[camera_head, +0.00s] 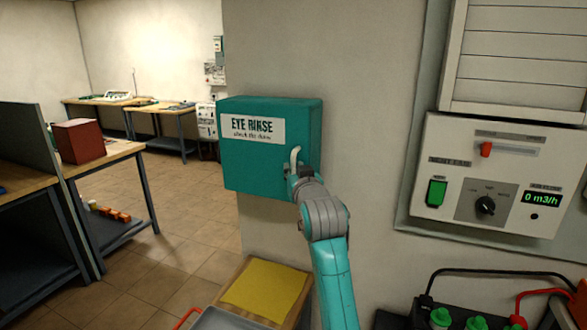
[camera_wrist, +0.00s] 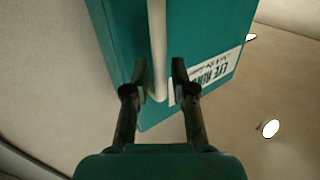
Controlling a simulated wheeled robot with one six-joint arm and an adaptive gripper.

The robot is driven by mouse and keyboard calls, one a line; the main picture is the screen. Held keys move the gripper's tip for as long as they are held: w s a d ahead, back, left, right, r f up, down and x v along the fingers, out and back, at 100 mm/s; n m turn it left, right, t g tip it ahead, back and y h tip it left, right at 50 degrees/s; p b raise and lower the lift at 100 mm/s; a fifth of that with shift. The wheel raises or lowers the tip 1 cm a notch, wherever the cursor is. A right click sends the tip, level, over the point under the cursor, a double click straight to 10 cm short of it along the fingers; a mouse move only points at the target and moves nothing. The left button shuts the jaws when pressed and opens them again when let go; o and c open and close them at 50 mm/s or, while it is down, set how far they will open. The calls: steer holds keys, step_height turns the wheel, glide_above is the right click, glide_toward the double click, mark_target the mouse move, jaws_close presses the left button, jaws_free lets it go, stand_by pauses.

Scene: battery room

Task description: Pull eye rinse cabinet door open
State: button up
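The eye rinse cabinet (camera_head: 270,170) is a teal box on the wall in the head view, with a white "EYE RINSE" label. Its front door looks shut. A pale upright handle (camera_head: 295,157) sits on the right part of the door. My gripper (camera_head: 300,172) is at the lower part of the handle, its fingers mostly hidden by my wrist. In the wrist view the two dark fingers (camera_wrist: 160,78) stand on either side of the white handle (camera_wrist: 157,45). The fingers look open, with a narrow gap to the handle, most clearly on the right.
A small wooden stand with a yellow top (camera_head: 266,289) is below the cabinet. A control panel (camera_head: 497,180) with a green switch and dial is on the wall to the right. A workbench with a red box (camera_head: 78,141) is at left. Tiled floor (camera_head: 185,215) lies open between.

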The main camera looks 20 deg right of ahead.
steer(key=shift+w, duration=0.85)
steer(key=shift+d, duration=0.1)
jaws_close()
steer(key=shift+s, duration=0.1)
